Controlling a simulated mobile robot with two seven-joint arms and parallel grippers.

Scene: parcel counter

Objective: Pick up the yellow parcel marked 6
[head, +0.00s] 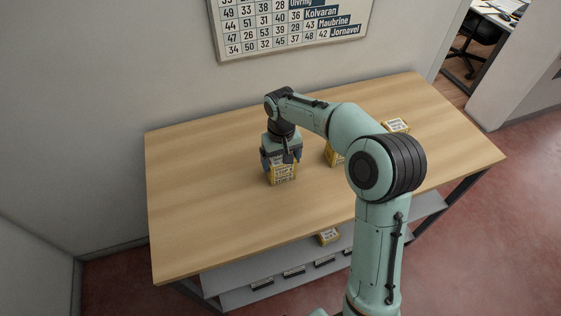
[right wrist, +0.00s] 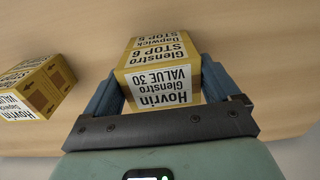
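The yellow parcel (head: 284,174) with white labels is below my right gripper (head: 281,160) on the counter's left-middle part. My left gripper is not in view.
Other yellow parcels stand on the wooden counter (head: 200,200): one (head: 333,156) partly behind my right arm, and one (head: 397,126) further right. Another parcel (head: 328,236) is on the shelf below. A number board (head: 290,28) hangs on the wall. The counter's left part is clear.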

